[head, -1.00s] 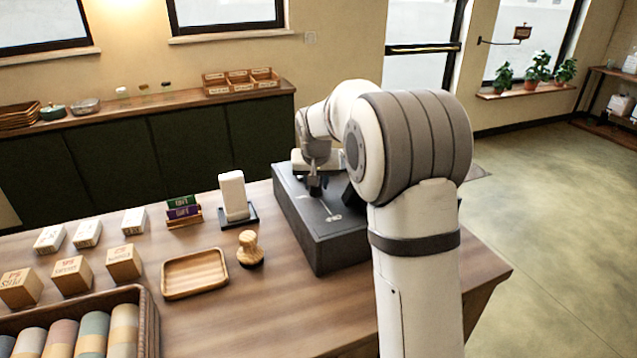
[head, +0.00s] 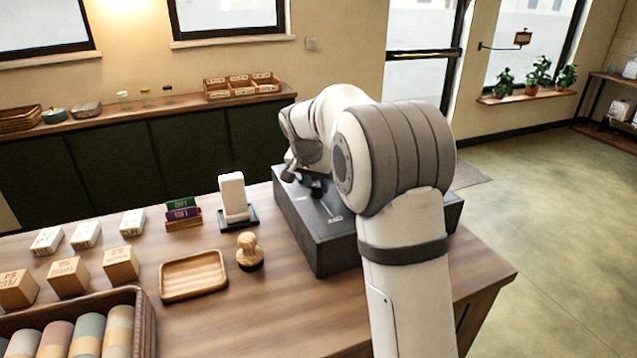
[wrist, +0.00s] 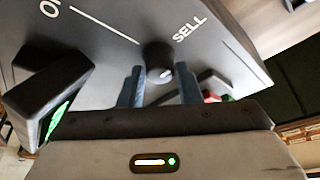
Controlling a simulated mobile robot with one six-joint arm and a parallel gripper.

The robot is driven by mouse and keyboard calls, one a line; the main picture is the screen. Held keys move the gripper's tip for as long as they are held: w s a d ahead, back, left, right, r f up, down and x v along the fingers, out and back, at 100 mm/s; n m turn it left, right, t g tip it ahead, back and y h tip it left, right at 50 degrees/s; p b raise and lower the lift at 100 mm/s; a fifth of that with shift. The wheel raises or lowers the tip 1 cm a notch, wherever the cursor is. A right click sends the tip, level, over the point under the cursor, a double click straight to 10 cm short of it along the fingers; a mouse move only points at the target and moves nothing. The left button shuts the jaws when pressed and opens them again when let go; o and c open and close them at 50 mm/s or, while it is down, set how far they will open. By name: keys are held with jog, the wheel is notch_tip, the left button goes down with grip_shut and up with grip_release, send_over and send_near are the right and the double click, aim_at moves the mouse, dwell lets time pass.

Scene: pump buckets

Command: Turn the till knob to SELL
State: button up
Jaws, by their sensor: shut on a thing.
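The till (head: 325,245) is a dark grey box on the wooden counter, and its top fills much of the wrist view (wrist: 110,75). The black round till knob (wrist: 158,58) stands on it beside the white SELL lettering (wrist: 190,30). A small pale mark shows on the knob's near side; I cannot tell for sure which label it points at. My gripper (wrist: 158,80) has its two blue fingers on either side of the knob, shut on it.
A black-framed screen with green light (wrist: 48,98) rises from the till beside my gripper. A white card stand (head: 234,198), a wooden stamp (head: 249,250) and a wooden tray (head: 194,276) are left of the till. The counter in front of the till is clear.

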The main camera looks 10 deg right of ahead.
jog(key=o, duration=1)
jog(key=shift+r, duration=0.1)
jog(key=v, duration=0.7)
jog(key=shift+a+r, duration=0.15)
jog(key=shift+r, duration=0.15)
jog(key=s+d+f+n+y, duration=0.1)
jog(key=s+f+n, duration=0.1)
jog(key=s, duration=0.9)
jog(key=s+d+f+n, duration=0.1)
jog(key=s+f, duration=0.3)
jog(key=s, duration=0.8)
jog(key=s+f+n+g+y, duration=0.1)
jog(key=s+f+n, duration=0.2)
jog(key=s, duration=0.9)
jog(key=shift+d+f+n+y, duration=0.3)
jog(key=shift+d+n, duration=0.1)
jog(key=shift+n, duration=0.1)
